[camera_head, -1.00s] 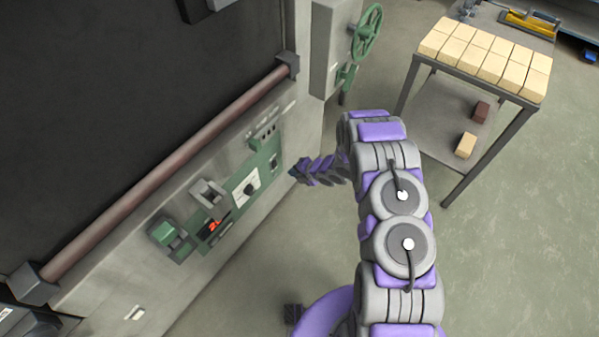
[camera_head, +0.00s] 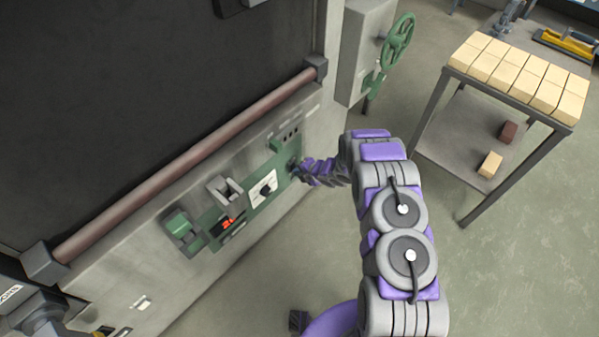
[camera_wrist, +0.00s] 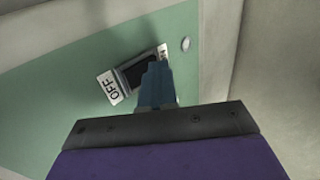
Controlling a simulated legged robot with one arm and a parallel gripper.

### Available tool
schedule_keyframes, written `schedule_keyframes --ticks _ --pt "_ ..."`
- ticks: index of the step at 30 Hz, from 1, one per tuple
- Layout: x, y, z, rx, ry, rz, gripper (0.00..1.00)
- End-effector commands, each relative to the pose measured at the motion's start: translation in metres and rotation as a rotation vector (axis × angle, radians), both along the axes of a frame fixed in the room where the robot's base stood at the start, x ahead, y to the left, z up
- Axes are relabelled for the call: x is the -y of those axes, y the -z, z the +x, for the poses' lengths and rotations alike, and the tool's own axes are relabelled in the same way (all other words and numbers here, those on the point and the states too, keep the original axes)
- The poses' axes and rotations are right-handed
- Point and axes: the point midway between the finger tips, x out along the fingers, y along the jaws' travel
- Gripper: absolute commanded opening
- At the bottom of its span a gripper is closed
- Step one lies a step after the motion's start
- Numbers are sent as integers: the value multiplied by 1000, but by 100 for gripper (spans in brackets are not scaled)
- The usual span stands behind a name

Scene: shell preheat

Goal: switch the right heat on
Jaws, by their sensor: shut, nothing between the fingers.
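The right heat switch (camera_wrist: 137,72) is a dark rocker on a green panel, with a white "OFF" label (camera_wrist: 110,87) at its left end. Its right end, with another label, is partly hidden by my fingers. My gripper (camera_wrist: 157,80) is shut and empty, with its blue fingertips at the right part of the rocker; I cannot tell whether they touch it. In the head view my gripper (camera_head: 297,169) is at the right end of the green control panel (camera_head: 257,204), and the switch is hidden behind it.
The panel also carries a dial (camera_head: 265,190), a red lit display (camera_head: 227,224), a grey lever (camera_head: 224,189) and a green box (camera_head: 181,229). A long bar (camera_head: 190,160) runs above. A green handwheel (camera_head: 398,41) and a table of pale bricks (camera_head: 520,75) stand right.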

Motion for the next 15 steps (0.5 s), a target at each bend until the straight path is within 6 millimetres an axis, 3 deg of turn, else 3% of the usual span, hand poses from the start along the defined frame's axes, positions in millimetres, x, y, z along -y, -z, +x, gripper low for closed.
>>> schedule_keyframes --ticks 15 --pt "-2 -6 1 12 -1 16 0"
